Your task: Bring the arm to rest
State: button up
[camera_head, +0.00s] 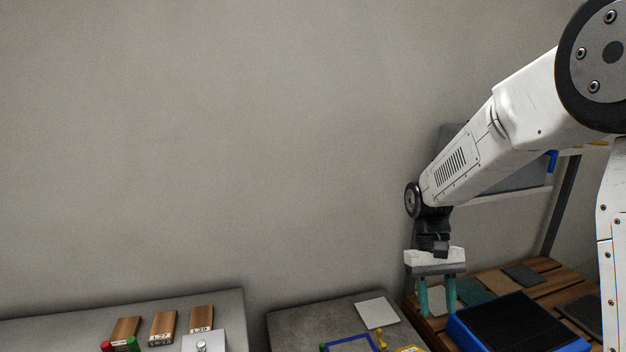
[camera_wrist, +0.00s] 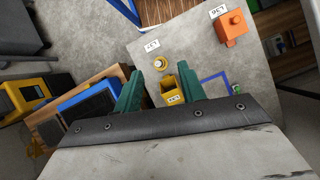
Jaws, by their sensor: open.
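My white arm reaches in from the right in the head view and bends down at the wrist. My gripper (camera_head: 436,300) points downward, with its two teal fingers apart, in front of the left end of a slatted wooden surface (camera_head: 535,264). In the wrist view my gripper (camera_wrist: 161,82) is also open, and I see nothing held between the fingers.
A black-and-blue tray (camera_head: 515,328) lies right of my gripper on the slatted surface. A shelf (camera_head: 500,197) stands behind my forearm. Wooden blocks (camera_head: 163,327) stand on the left table. Before the upper left wall is open space.

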jog(key=s+r+t, duration=0.2)
jog(key=s+r, duration=0.2)
jog(key=s, duration=0.4)
jog(key=s+d+r+t, duration=0.1)
jog(key=s+r+t, duration=0.1)
jog(key=s+r, duration=0.3)
jog(key=s+r+t, duration=0.2)
jog(key=s+r, duration=0.2)
jog(key=s, duration=0.7)
jog(key=shift+d+r+t+y, duration=0.15)
jog(key=shift+d+t+y, duration=0.1)
jog(key=shift+t+y, duration=0.15)
